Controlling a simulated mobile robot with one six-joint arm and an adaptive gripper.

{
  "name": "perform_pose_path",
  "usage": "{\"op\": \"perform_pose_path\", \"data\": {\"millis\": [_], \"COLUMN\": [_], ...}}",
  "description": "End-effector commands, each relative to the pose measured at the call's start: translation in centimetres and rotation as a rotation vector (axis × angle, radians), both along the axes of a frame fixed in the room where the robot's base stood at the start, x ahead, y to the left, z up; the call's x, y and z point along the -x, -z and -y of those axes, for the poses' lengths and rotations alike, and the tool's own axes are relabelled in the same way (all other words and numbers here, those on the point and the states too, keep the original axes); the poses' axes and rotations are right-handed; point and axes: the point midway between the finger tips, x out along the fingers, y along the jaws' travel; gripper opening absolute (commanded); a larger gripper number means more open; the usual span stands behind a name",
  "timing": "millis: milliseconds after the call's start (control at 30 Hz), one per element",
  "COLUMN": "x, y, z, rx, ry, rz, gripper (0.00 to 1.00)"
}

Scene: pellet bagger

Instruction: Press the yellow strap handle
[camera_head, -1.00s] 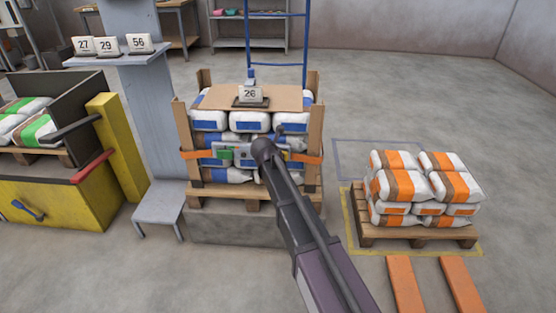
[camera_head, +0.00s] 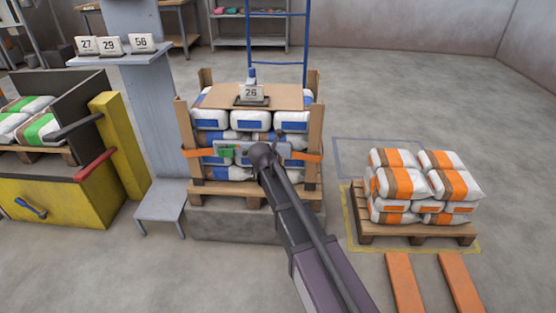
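An orange strap (camera_head: 193,153) runs across the front of a pallet stack of white and blue bags (camera_head: 250,121). A grey buckle plate (camera_head: 242,151) sits at the strap's middle, with a green part (camera_head: 227,152) at its left. I cannot make out the yellow strap handle; the end of my arm covers part of the plate. My gripper (camera_head: 262,153) is in front of the plate, seen from behind. Its fingers are hidden, and I cannot tell whether it touches the plate.
A number card "26" (camera_head: 251,93) stands on the cardboard top. Wooden corner posts (camera_head: 314,145) flank the stack. A pallet of orange-striped bags (camera_head: 425,187) stands at right. A yellow bin (camera_head: 60,203) and grey post (camera_head: 143,110) are at left.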

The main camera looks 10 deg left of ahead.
Motion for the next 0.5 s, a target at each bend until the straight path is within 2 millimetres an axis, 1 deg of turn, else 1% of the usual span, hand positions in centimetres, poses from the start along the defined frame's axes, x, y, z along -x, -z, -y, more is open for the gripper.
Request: {"op": "perform_pose_path", "data": {"millis": [33,500], "x": [0.6,4.5], "y": [-1.0,-4.8], "z": [0.1,0.2], "rx": [0.001,0.0], "ry": [-0.001,0.0], "rz": [0.001,-0.001], "gripper": [0.0,0.0]}}
